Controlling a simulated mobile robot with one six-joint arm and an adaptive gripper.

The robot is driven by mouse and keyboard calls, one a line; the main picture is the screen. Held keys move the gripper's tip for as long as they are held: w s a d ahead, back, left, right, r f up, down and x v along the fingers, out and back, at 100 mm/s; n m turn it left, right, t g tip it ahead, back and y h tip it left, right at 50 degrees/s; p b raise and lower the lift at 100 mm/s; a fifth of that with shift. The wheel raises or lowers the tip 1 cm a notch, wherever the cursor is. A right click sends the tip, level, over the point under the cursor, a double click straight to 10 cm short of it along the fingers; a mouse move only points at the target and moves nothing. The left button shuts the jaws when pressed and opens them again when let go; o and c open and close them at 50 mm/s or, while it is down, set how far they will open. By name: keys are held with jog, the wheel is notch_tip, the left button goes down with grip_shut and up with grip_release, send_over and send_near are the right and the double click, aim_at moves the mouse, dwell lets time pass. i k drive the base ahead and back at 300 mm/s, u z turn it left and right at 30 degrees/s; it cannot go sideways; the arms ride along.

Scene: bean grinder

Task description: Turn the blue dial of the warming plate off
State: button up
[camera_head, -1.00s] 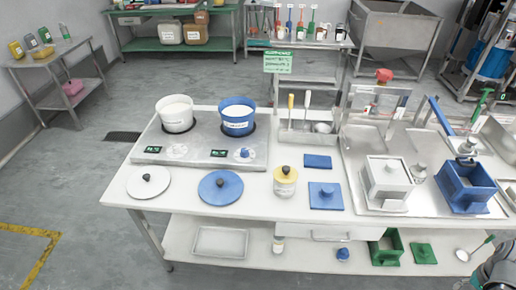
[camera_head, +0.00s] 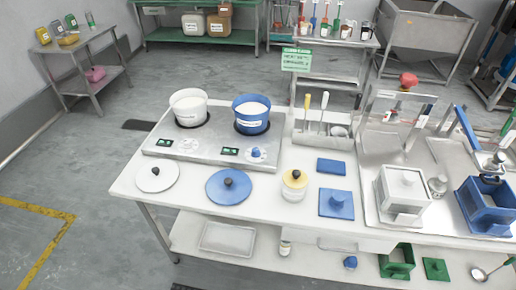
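The warming plate (camera_head: 160,152) is a flat grey unit at the back left of the white table. Its blue dial (camera_head: 256,153) is on the right of the front panel, next to a small green display (camera_head: 229,151). A white dial (camera_head: 187,144) is on the left with another green display (camera_head: 164,143). A white pot (camera_head: 189,108) stands on the left hot spot and a blue pot (camera_head: 252,116) on the right one, behind the blue dial. The dial's setting is too small to read. My gripper is not in view.
A white lid (camera_head: 150,178), a blue lid (camera_head: 222,190) and a yellow-banded jar (camera_head: 294,187) stand in front of the plate. A utensil holder (camera_head: 318,137) is to its right. Grinder boxes, one white (camera_head: 402,198), one blue (camera_head: 485,205), stand farther right.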

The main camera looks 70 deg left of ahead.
aim_at(256, 153)
jog(key=u, duration=0.05)
jog(key=k, duration=1.15)
jog(key=u, duration=1.8)
jog(key=i, duration=0.65)
jog(key=u, duration=0.15)
